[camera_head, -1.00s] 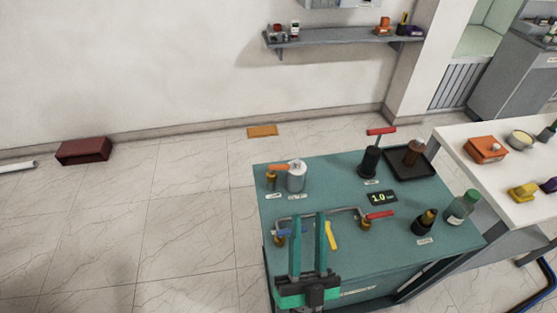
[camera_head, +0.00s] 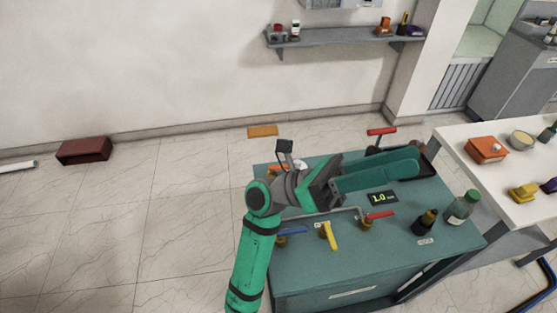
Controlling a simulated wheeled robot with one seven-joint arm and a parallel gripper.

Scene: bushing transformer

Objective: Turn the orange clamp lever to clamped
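The orange clamp lever (camera_head: 277,168) is at the back left of the teal bench top. Only a small part of it shows, behind my wrist. The silver cylinder (camera_head: 301,164) beside it is mostly hidden by my gripper's body, so I cannot tell the lever's exact angle.
A red-handled post (camera_head: 381,131) stands behind the fingers. The black tray (camera_head: 428,167) is partly covered. Blue (camera_head: 291,231), yellow (camera_head: 329,236) and red (camera_head: 380,215) valve handles, a display (camera_head: 382,198), a dark bottle (camera_head: 425,222) and a green-capped bottle (camera_head: 461,207) occupy the front and right.

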